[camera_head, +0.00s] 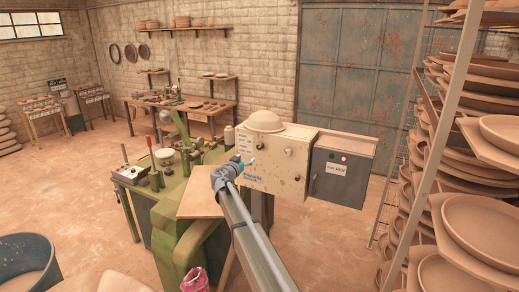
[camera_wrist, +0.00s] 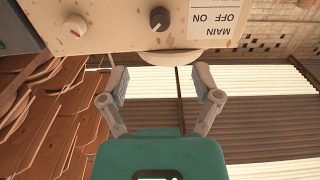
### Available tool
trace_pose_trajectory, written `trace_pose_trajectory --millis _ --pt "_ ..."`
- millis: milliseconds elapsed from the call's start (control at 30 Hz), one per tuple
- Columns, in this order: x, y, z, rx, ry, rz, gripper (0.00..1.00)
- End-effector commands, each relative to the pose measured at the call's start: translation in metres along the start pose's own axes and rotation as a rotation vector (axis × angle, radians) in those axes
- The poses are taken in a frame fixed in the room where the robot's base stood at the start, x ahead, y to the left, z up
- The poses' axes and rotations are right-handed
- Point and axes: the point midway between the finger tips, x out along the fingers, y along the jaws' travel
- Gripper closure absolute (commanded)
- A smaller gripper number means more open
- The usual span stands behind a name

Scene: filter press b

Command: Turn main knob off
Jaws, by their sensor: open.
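The dark main knob (camera_wrist: 159,19) is on a cream control panel (camera_wrist: 110,28), which appears upside down in the wrist view. Beside it is a white label (camera_wrist: 215,18) reading MAIN, OFF and ON. The knob's exact setting is too small to tell. My gripper (camera_wrist: 160,88) is open and empty, its two fingers spread apart below the knob in that picture and not touching it. In the head view the cream control box (camera_head: 275,178) stands right of my gripper (camera_head: 244,164), which is close to its front and hides part of it.
A dark box (camera_head: 325,185) with a small lit lamp adjoins the control box on the right. A green machine (camera_head: 170,225) stands left of my arm. Pottery shelves (camera_head: 452,85) fill the right side.

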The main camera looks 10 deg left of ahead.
Motion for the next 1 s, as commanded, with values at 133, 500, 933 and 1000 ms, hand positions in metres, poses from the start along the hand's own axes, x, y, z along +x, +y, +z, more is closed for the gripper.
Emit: trace_pose_trajectory --millis 133,500,933,1000 --pt "0.019 -0.001 0.0 0.0 0.0 0.002 0.19" --pt "0.074 -0.001 0.0 0.0 0.0 0.001 0.19" --pt "0.123 0.001 0.0 0.0 0.0 0.002 0.19" --pt "0.126 0.001 0.0 0.0 0.0 0.002 0.19"
